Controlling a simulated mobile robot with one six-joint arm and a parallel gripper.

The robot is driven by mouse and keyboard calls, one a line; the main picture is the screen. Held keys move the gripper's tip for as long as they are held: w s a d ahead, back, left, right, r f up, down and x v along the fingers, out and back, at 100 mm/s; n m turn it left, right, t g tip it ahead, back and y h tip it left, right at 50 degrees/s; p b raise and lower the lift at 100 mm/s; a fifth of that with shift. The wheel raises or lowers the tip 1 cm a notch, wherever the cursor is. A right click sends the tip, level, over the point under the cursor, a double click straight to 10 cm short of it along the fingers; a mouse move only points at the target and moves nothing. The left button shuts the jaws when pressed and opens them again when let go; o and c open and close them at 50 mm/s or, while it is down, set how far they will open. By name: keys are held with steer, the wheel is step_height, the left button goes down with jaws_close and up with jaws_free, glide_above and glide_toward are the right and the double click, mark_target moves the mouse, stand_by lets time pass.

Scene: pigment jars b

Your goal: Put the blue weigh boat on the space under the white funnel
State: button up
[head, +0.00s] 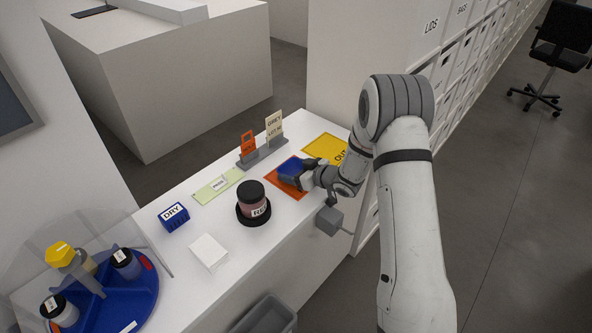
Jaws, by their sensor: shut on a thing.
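My gripper (300,178) is at the right end of the white counter, over an orange-red mat (289,190). It is shut on a dark blue piece, which looks like the blue weigh boat (288,170). The gripper hides part of it, and I cannot tell whether it touches the mat. I cannot make out a white funnel in this view.
A black-lidded jar (251,203) stands mid-counter, with a blue DRY box (174,219) and white block (208,252) to its left. A blue round tray (143,297) holds several jars. Behind are a green mat (207,191) and card holder (262,154); a yellow mat (322,148) lies right.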

steer(key=shift+f, duration=0.25)
steer(key=o, duration=1)
steer(key=shift+r, duration=0.1)
